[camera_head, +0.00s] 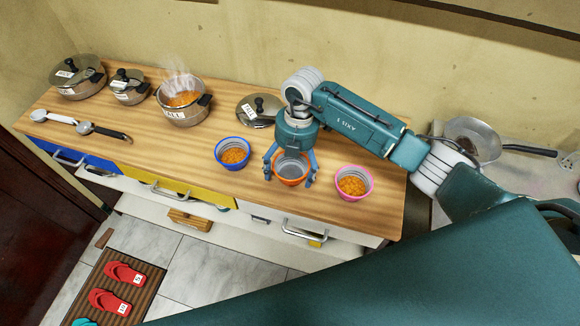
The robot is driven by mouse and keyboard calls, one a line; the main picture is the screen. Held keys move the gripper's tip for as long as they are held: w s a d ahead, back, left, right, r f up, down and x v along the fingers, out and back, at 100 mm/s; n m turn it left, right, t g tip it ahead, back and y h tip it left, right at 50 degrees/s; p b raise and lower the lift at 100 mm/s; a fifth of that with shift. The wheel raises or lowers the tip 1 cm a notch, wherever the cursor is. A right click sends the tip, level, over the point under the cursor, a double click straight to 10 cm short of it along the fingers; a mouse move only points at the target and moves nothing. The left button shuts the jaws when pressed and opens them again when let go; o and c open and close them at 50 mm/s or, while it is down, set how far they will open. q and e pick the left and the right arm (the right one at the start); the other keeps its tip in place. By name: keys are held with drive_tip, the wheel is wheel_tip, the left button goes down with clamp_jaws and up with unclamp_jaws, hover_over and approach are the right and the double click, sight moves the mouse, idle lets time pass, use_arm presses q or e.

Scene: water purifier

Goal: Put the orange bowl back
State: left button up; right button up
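The orange bowl (292,181) stands upright near the front edge of the wooden counter, between a blue bowl (233,154) and a pink bowl (354,183). It looks empty; its upper part is partly hidden by my gripper. My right gripper (290,178) points down over the orange bowl, with its fingers spread wide on the bowl's left and right sides. The fingers look open; any contact with the bowl is hard to make out. The blue and pink bowls hold orange food. My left gripper is not in view.
On the wooden counter (150,150) stand an open steaming pot (184,112), lidded pots (78,77), a loose lid (259,109) and ladles (104,132). A pan (472,138) sits at the right. Drawers below are partly open. Bare counter lies left of the blue bowl.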

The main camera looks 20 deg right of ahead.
sight(294, 172)
drive_tip(key=shift+r, duration=0.1)
drive_tip(key=shift+r, duration=0.2)
wheel_tip(294, 172, up, 12)
drive_tip(key=d+b, duration=0.1)
drive_tip(key=b, duration=0.1)
drive_tip(key=shift+w+d+f+b, duration=0.15)
drive_tip(key=shift+w+d+b, duration=0.1)
drive_tip(key=shift+b, duration=0.1)
